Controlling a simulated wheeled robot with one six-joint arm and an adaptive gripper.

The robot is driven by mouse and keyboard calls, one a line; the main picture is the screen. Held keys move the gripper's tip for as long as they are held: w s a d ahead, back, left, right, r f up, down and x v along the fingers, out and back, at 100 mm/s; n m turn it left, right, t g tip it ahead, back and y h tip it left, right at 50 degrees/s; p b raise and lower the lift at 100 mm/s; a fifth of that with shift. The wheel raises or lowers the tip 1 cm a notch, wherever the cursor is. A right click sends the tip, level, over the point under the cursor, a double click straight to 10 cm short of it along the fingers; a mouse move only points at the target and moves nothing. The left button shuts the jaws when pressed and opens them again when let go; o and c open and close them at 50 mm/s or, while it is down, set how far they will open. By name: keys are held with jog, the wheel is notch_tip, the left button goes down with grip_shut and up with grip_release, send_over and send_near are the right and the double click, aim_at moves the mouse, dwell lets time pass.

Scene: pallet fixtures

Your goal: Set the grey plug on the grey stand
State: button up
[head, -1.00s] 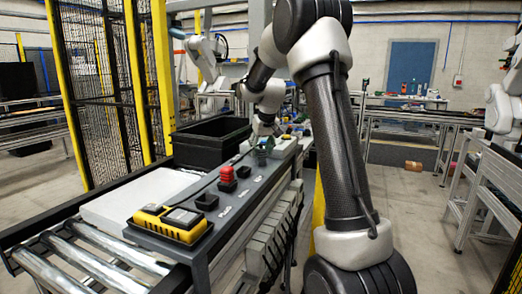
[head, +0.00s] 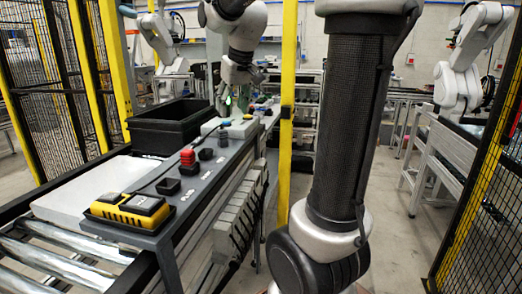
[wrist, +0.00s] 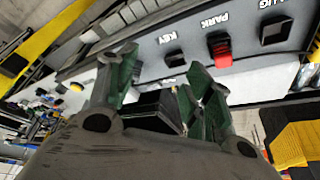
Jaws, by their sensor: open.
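My gripper (head: 234,101) is open, with green-lined fingers, above the far part of the dark rail. A small dark grey piece (head: 206,154) sits farther along, by the KEY label (wrist: 175,36) in the wrist view.
A red piece (head: 187,158) stands upright on the rail between the dark pieces. A yellow-and-black device (head: 130,208) is at the near end. A black bin (head: 165,137) and white slab (head: 95,190) lie left. A yellow post (head: 287,120) stands right of the rail.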

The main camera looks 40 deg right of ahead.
jog(key=s+a+f, duration=0.2)
jog(key=s+f, duration=0.2)
jog(key=s, duration=0.7)
jog(key=s+a+f, duration=0.2)
jog(key=s+f, duration=0.2)
jog(key=s, duration=0.7)
jog(key=shift+s+a+n, duration=0.15)
jog(key=shift+a+n, duration=0.05)
jog(key=shift+n, duration=0.2)
jog(key=shift+o, duration=0.5)
